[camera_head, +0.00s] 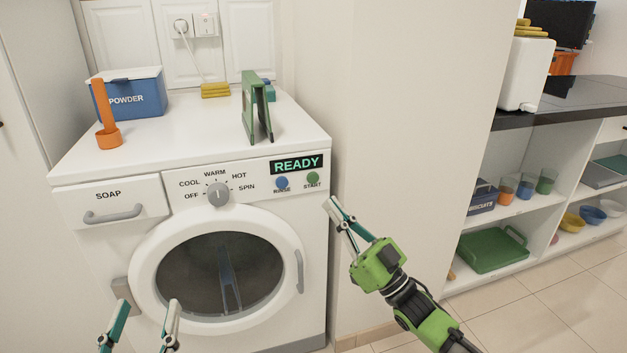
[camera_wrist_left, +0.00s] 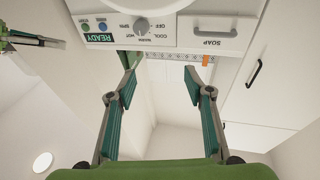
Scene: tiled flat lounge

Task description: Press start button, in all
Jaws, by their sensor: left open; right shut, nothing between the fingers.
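The start button (camera_head: 313,178) is a round green button at the right of the washing machine's panel, under a black display (camera_head: 297,164) reading READY. The washing machine (camera_head: 110,233) is white with a shut round door (camera_head: 220,273). My right gripper (camera_head: 332,204) is shut and empty, its tips just below and right of the start button, apart from it. My left gripper (camera_head: 141,318) is open and empty, low in front of the machine.
A blue rinse button (camera_head: 282,183) sits left of start, and a grey dial (camera_head: 217,194) is mid-panel. A powder box (camera_head: 137,95), an orange scoop (camera_head: 108,138) and a green peg-like object (camera_head: 256,108) stand on top. A wall (camera_head: 410,130) and shelves (camera_head: 520,210) are right.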

